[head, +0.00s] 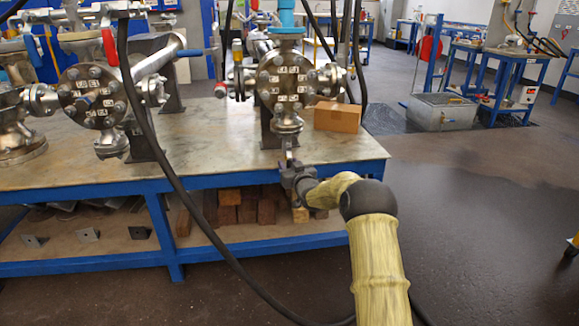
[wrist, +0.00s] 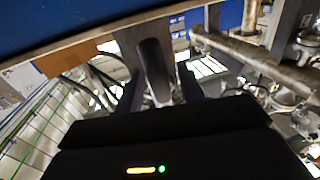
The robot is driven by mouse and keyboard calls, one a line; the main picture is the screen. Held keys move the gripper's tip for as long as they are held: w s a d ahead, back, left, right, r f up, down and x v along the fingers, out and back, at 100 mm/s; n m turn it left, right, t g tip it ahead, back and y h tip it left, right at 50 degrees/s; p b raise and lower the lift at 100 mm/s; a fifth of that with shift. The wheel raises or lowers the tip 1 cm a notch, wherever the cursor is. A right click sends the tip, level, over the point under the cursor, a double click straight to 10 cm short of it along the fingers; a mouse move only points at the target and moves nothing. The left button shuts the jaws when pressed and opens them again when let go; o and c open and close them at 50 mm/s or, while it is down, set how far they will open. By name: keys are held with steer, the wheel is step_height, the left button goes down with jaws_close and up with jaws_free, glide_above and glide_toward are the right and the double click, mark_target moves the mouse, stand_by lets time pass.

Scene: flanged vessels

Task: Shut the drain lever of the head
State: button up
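The near vessel head is a round bolted flange (head: 283,82) with white labels, at the middle of the bench in the head view. A drain valve (head: 287,122) hangs under it. A thin lever (head: 288,146) points down from it at the bench's front edge. My gripper (head: 291,166) is at the lever's lower end. In the wrist view a dark, rounded bar (wrist: 155,70), apparently the lever, stands between my two fingers (wrist: 160,88). The fingers look apart, with some space beside the bar. Whether either finger touches it is unclear.
The bench top (head: 215,155) has a blue front edge close to my gripper. A cardboard box (head: 337,116) stands right of the drain valve. A second flanged vessel (head: 92,95) is at left. A black cable (head: 170,175) hangs across the view. Wood blocks (head: 248,207) lie on the lower shelf.

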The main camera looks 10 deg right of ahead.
jaws_close()
steer(key=shift+d, duration=0.1)
steer(key=d+r+n+g+h+p, duration=0.1)
steer(key=d+r+n+h, duration=0.2)
steer(key=n, duration=1.2)
steer(key=shift+d+r+n+g, duration=0.4)
steer(key=shift+d+r, duration=0.8)
steer(key=shift+r, duration=0.05)
jaws_free()
